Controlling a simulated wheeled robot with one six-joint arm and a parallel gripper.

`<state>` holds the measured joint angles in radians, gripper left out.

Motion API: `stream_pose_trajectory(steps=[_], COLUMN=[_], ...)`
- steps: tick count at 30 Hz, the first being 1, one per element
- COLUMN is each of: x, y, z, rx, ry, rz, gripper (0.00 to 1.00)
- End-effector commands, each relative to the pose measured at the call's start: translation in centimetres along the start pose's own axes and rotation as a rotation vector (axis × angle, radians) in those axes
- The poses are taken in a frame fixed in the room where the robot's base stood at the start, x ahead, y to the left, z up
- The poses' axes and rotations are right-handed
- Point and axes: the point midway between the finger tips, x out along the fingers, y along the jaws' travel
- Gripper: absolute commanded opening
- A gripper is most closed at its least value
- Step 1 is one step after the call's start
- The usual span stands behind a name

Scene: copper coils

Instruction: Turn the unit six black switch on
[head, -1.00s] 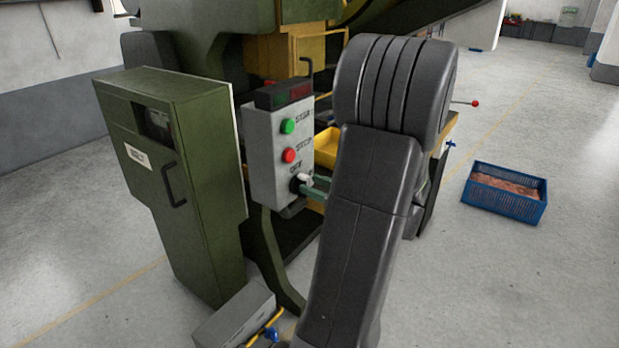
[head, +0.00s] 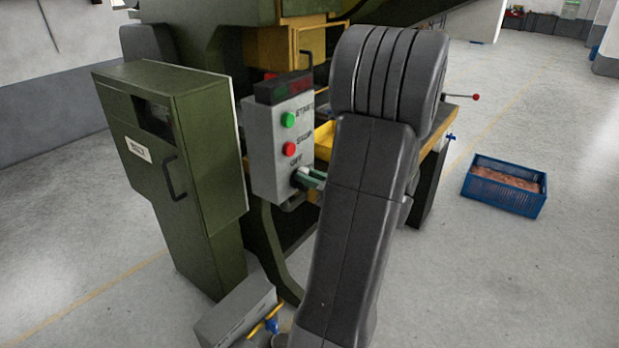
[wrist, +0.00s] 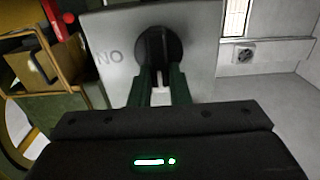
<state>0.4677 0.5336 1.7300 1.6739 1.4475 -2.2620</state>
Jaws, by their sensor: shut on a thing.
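The black rotary switch (head: 297,181) is at the bottom of the grey control box (head: 277,150), under the green START and red STOP buttons. It also shows in the wrist view, where the round black switch (wrist: 158,42) sits on the grey panel beside lettering that reads "NO" in this view, apparently "ON" upside down. My gripper (head: 309,178) has green fingers and reaches the switch from the right. In the wrist view my gripper (wrist: 160,72) is shut on the switch, one finger on each side. The fingers and the arm hide part of the switch, so its exact angle is unclear.
A green cabinet (head: 186,170) stands left of the control box. A yellow tray (head: 324,140) is behind it. A grey box (head: 236,312) lies low in front. A blue crate (head: 503,201) with copper-coloured contents stands on open floor at right.

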Motion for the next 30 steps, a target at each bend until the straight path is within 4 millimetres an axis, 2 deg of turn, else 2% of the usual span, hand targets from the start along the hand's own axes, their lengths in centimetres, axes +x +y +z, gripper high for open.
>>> stream_pose_trajectory(steps=[14, 30], x=[-0.01, -0.01], y=[0.27, 1.02], z=[0.72, 0.59], rx=[0.177, 0.628], ry=[0.002, 0.0], rz=[0.0, 0.0], gripper=[0.0, 0.0])
